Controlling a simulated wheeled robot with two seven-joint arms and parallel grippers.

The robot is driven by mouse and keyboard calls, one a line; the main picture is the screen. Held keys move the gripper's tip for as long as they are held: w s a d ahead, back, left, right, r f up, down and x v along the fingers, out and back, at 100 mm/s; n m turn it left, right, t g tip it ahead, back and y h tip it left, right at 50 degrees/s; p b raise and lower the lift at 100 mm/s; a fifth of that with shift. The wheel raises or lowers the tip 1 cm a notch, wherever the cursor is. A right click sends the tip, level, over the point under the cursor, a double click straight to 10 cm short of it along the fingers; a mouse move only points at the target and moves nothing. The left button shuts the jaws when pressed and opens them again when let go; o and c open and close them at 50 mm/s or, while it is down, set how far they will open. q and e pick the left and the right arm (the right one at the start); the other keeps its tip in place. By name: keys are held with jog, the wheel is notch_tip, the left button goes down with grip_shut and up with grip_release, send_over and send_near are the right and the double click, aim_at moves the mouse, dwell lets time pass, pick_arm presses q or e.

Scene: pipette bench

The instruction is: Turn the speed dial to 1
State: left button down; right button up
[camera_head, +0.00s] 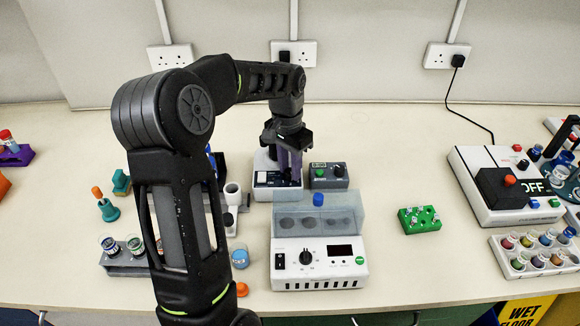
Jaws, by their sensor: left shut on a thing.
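My left gripper (288,172) reaches down from above onto a small white device (262,193) at the back middle of the bench. Its fingers are shut on a part at the right of the device. That part is hidden by the fingers; it is probably the speed dial, but I cannot read its setting or a mark 1. The white device has a dark panel on its front left. My right gripper is not in view.
A white block heater (345,270) with a clear lid and black knob (306,257) stands just in front. A dark timer box (329,176) sits close to the right of the gripper. A green rack (419,219) stands further right, with free bench around it.

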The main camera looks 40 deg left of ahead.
pick_arm(q)
jog(key=m, duration=0.6)
jog(key=shift+m, duration=0.3)
jog(key=m, duration=0.5)
jog(key=shift+w+m+g, duration=0.1)
jog(key=shift+m+g, duration=0.2)
jog(key=shift+m, duration=0.1)
jog(key=c, duration=1.1)
grip_release()
jog(key=shift+w+r+b, duration=0.15)
jog(key=shift+r+b, duration=0.45)
jog(key=shift+r, duration=3.3)
